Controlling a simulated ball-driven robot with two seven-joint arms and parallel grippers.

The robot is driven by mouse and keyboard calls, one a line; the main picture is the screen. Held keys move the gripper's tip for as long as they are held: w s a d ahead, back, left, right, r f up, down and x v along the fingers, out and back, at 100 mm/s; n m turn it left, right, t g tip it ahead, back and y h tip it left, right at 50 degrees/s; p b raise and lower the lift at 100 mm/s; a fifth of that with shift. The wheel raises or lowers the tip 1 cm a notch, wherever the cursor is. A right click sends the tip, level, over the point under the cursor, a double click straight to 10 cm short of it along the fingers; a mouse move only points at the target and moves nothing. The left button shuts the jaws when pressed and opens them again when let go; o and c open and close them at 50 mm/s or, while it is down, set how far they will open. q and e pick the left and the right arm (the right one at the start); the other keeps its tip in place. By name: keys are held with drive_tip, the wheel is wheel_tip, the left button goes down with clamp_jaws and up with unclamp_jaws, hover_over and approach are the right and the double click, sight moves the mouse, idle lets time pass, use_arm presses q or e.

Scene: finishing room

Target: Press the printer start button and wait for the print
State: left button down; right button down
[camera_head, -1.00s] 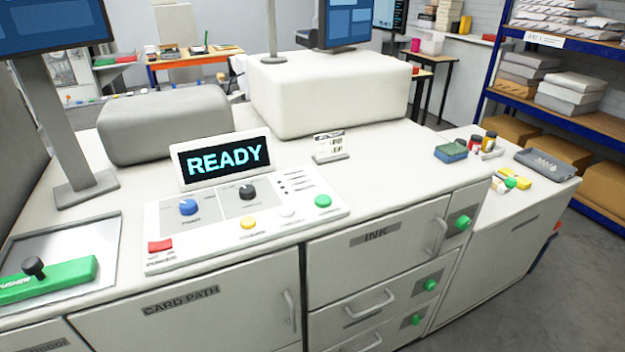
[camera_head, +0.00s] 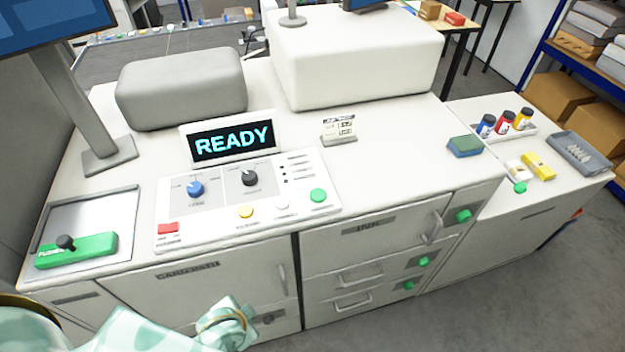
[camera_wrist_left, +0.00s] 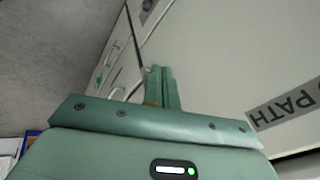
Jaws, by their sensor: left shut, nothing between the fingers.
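The printer's control panel (camera_head: 215,238) lies on the white machine top. It carries a green button (camera_head: 318,195) at the right, a white button (camera_head: 281,202), a yellow button (camera_head: 246,211) and a red button (camera_head: 168,228) at the left. Their labels are too small to read. The display (camera_head: 233,142) behind the panel reads READY. My left arm comes in at the bottom left of the head view, below the panel. My left gripper (camera_wrist_left: 162,88) is shut and empty in front of the card path door (camera_wrist_left: 235,60). My right gripper is not in view.
A blue knob (camera_head: 196,189) and a black knob (camera_head: 250,178) stand up from the panel. A green pusher (camera_head: 85,251) with a black knob is at the left. A small sign (camera_head: 339,131) and a sponge (camera_head: 464,146) stand to the right. The machine top between them is clear.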

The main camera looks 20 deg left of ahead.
use_arm(q)
drive_tip(key=w+d+r+n+t+h+p, duration=0.1)
drive_tip(key=w+d+r+p, duration=0.15)
drive_tip(key=r, duration=0.65)
drive_tip(key=w+d+r+n+t+p, duration=0.1)
drive_tip(key=w+r+p, duration=0.3)
drive_tip(key=r, duration=0.5)
drive_tip(key=w+d+r+n+t+h+p, duration=0.15)
drive_tip(key=w+r+p, duration=0.25)
drive_tip(key=r, duration=0.6)
drive_tip(key=w+d+r+n+g+h+p, duration=0.1)
drive_tip(key=w+d+r+n+h, duration=0.15)
drive_tip(key=w+d+n, duration=0.3)
drive_tip(key=w+a+n+g+h, duration=0.1)
drive_tip(key=w+n+h, duration=0.2)
drive_tip(key=w+n, duration=0.9)
drive_tip(key=n, duration=0.2)
drive_tip(key=shift+a+r+n+h, duration=0.25)
drive_tip(key=shift+r+n+h, duration=0.05)
drive_tip(key=shift+f, duration=0.15)
